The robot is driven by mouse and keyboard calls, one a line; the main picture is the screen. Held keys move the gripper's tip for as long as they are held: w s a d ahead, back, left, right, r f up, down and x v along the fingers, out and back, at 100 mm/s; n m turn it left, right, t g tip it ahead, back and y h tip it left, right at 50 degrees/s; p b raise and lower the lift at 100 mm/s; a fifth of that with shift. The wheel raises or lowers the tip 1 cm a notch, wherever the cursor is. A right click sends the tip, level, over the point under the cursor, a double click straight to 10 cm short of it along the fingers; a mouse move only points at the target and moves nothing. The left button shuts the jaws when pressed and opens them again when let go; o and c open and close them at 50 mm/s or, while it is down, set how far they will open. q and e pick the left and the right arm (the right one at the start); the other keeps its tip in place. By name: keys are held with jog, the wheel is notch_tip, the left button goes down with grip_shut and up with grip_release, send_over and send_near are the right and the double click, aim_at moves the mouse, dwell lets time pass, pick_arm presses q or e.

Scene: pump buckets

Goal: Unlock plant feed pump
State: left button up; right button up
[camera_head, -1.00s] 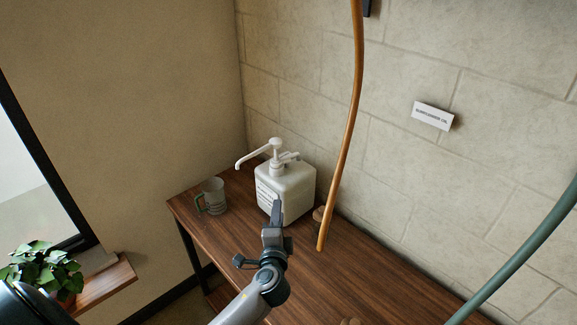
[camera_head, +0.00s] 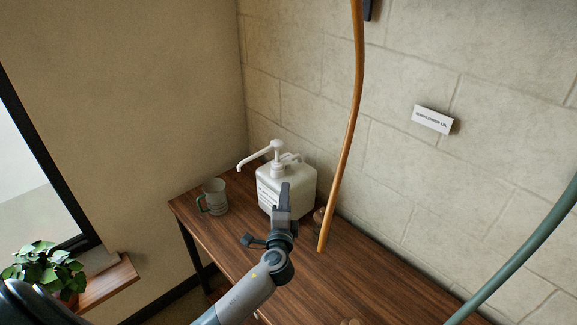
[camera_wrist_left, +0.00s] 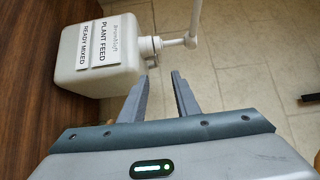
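The plant feed container (camera_head: 297,185) is a white square canister on the wooden table, near the corner of the walls. Its white pump head (camera_head: 277,152) has a long spout reaching left. In the left wrist view the canister (camera_wrist_left: 95,60) shows its "PLANT FEED" and "READY MIXED" labels, with the pump collar (camera_wrist_left: 150,45) and stem to its right. My left gripper (camera_head: 286,186) is in front of the canister in the head view. In the wrist view its fingers (camera_wrist_left: 160,78) are apart, with nothing between them, just short of the collar. My right gripper is out of view.
An orange hose (camera_head: 352,115) hangs right of the canister, and a green hose (camera_head: 520,255) farther right. A wall sign (camera_head: 432,119) reads "SUNFLOWER OIL". A plant (camera_head: 44,268) sits at the lower left.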

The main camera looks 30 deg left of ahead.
aim_at(289, 164)
pick_arm(q)
jog(key=p+x, duration=0.3)
jog(key=x, duration=1.1)
grip_shut()
jog(key=shift+d+f, duration=0.1)
